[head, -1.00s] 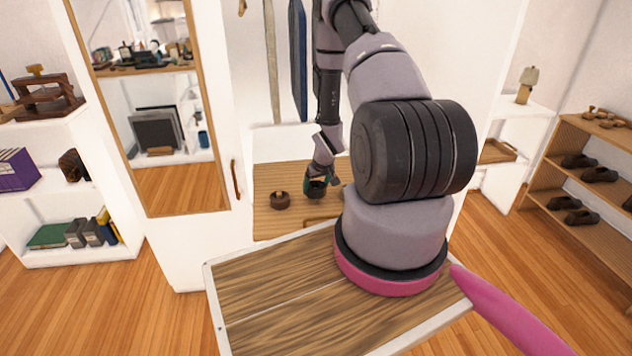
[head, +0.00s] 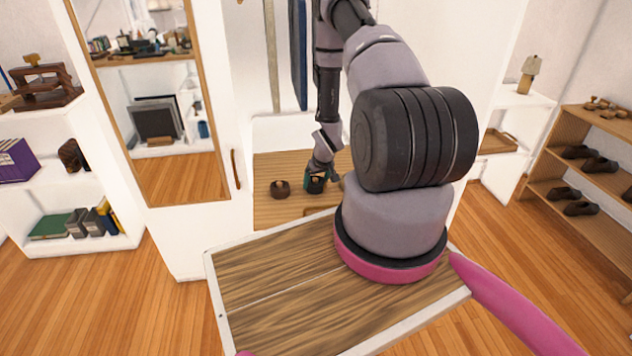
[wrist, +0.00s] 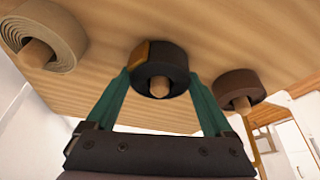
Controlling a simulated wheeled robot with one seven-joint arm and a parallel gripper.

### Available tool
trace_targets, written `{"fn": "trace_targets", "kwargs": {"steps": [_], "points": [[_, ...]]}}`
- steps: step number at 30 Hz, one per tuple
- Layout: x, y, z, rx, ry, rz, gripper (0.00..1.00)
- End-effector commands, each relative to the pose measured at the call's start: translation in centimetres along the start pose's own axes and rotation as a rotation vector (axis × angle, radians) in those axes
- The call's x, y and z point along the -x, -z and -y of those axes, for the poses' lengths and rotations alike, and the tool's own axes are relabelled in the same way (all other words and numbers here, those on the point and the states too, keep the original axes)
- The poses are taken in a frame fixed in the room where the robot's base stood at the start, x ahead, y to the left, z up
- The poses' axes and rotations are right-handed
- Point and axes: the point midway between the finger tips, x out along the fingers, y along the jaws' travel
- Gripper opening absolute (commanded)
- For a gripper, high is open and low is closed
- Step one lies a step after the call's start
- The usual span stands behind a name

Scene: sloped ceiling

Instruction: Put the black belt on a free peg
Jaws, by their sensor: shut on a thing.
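The black belt (wrist: 157,62) is rolled up and sits around a wooden stub on a wooden board, in the middle of the wrist view. My gripper (wrist: 160,84) has one teal finger on each side of this roll and is shut on it. In the head view the black belt (head: 315,185) is at my gripper (head: 319,181), partly covered by the fingers. A brown roll (wrist: 241,88) and a tan roll (wrist: 45,33) sit around stubs on either side of it. A peg at the top of the head view is mostly cut off.
A tan strap (head: 271,60) and a dark blue strap (head: 299,55) hang above the board (head: 285,212). A shoe rack (head: 575,175) is at right. My arm hides much of the centre right.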

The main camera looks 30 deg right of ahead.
Motion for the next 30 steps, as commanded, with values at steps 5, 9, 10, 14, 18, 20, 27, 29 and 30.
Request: {"fn": "trace_targets", "kwargs": {"steps": [5, 9, 10, 14, 18, 20, 27, 29, 30], "points": [[0.0, 0.0, 0.0, 0.0, 0.0, 0.0, 1.0], [0.0, 0.0, 0.0, 0.0, 0.0, 0.0, 1.0], [0.1, 0.0, 0.0, 0.0, 0.0, 0.0, 1.0], [1.1, 0.1, 0.0, 0.0, 0.0, -0.001, 1.0], [3.7, 0.1, -0.1, -0.001, -0.001, -0.002, 1.0], [5.0, 0.1, 0.0, -0.001, 0.0, -0.002, 1.0], [9.3, 0.1, 0.0, 0.0, 0.0, -0.001, 1.0], [9.9, 0.1, 0.0, -0.001, 0.0, -0.001, 1.0], [10.2, 0.1, 0.0, -0.001, 0.0, -0.001, 1.0]]}}
